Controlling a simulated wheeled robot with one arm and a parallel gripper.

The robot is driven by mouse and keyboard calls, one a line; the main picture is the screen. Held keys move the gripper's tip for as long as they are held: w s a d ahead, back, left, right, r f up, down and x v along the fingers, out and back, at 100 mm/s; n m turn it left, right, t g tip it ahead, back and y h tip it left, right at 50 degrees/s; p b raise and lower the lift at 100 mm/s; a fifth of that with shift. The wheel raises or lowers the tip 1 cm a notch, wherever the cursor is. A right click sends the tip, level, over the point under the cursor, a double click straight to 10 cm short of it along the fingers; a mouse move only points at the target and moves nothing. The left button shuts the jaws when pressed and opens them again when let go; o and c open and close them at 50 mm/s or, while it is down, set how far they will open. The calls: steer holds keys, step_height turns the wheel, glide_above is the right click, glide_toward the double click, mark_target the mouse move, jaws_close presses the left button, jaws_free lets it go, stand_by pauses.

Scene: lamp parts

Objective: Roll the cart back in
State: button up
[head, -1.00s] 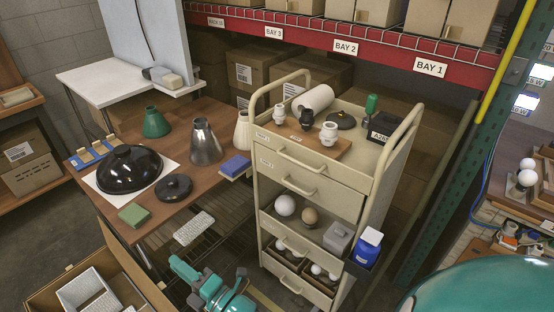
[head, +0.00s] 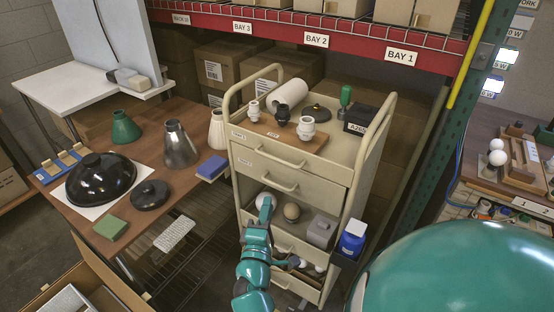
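The beige cart (head: 288,184) stands upright in front of the racking, right of the wooden table. It has two tube handles, closed upper drawers with bar pulls, and an open shelf below. Its top bears a wooden board (head: 283,135) with lamp sockets, a white roll (head: 290,93) and a green-handled tool (head: 345,95). My teal arm reaches up in front of the cart's lower left. My gripper (head: 265,207) is near the shelf; its fingers are too small to read, and contact is unclear.
The table (head: 90,208) at left holds a black dome shade (head: 101,178), a metal cone shade (head: 180,146) and smaller parts. Cardboard boxes (head: 221,68) sit behind the cart under the red shelf beam (head: 350,46). A green rack post (head: 445,130) and another bench stand right. A blue bottle (head: 352,238) hangs at the cart's side.

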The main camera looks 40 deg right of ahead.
mark_target(278, 160)
steer(key=shift+p+x, duration=2.1)
steer(key=shift+x, duration=6.3)
steer(key=shift+f, duration=0.1)
steer(key=shift+c, duration=0.2)
jaws_close()
